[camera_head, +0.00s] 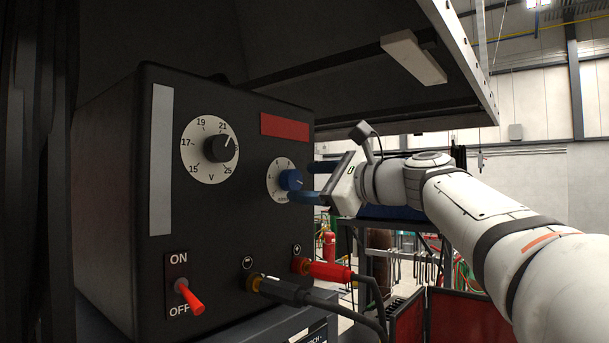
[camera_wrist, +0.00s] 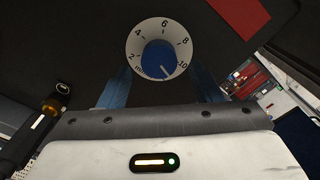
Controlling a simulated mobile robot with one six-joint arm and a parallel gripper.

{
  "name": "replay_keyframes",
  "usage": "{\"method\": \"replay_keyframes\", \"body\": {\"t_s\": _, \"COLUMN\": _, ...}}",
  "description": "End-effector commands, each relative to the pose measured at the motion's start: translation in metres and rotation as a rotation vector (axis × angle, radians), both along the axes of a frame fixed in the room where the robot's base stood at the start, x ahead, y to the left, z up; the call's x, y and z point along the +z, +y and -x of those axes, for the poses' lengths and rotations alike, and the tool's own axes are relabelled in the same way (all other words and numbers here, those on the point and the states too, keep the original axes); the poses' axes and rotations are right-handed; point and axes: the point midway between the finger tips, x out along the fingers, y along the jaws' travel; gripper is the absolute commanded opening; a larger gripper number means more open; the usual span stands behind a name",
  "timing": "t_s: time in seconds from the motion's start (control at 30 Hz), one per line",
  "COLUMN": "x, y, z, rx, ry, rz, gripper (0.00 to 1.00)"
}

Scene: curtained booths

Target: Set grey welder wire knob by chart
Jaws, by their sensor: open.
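The welder (camera_head: 240,240) is a black box with a grey strip (camera_head: 161,160) on its front panel. Its blue knob (camera_head: 291,180) sits on a white dial at the panel's right. In the wrist view this blue knob (camera_wrist: 159,60) has a dial (camera_wrist: 134,42) marked 2 to 10, and its white line points down and slightly right, near the 10 end. My gripper (camera_head: 301,182) is open, its blue fingers on either side of the knob. In the wrist view gaps show between the fingers and knob. No chart is seen.
A black voltage knob (camera_head: 220,148) on a 15–25 dial points right, above 21. Below are a red ON/OFF switch (camera_head: 189,297), a black cable plug (camera_head: 280,290) and a red cable plug (camera_head: 325,270). A dark hood (camera_head: 330,60) overhangs the box.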

Motion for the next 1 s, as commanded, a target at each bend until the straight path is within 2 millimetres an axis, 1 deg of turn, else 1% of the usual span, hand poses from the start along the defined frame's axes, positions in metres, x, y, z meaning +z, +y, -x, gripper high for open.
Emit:
{"method": "replay_keyframes", "body": {"t_s": 0.03, "x": 0.002, "y": 0.006, "z": -0.004, "rx": 0.004, "ry": 0.001, "rz": 0.0, "gripper": 0.59}}
{"method": "replay_keyframes", "body": {"t_s": 0.1, "x": 0.002, "y": 0.012, "z": -0.009, "rx": 0.002, "ry": 0.001, "rz": 0.0, "gripper": 0.59}}
{"method": "replay_keyframes", "body": {"t_s": 0.2, "x": 0.001, "y": 0.017, "z": -0.013, "rx": 0.001, "ry": 0.0, "rz": 0.001, "gripper": 0.59}}
{"method": "replay_keyframes", "body": {"t_s": 0.5, "x": 0.0, "y": 0.019, "z": -0.015, "rx": -0.001, "ry": -0.002, "rz": 0.001, "gripper": 0.59}}
{"method": "replay_keyframes", "body": {"t_s": 0.57, "x": 0.0, "y": 0.018, "z": -0.015, "rx": -0.002, "ry": -0.001, "rz": 0.002, "gripper": 0.55}}
{"method": "replay_keyframes", "body": {"t_s": 1.0, "x": 0.0, "y": 0.018, "z": -0.015, "rx": -0.002, "ry": -0.001, "rz": 0.002, "gripper": 0.19}}
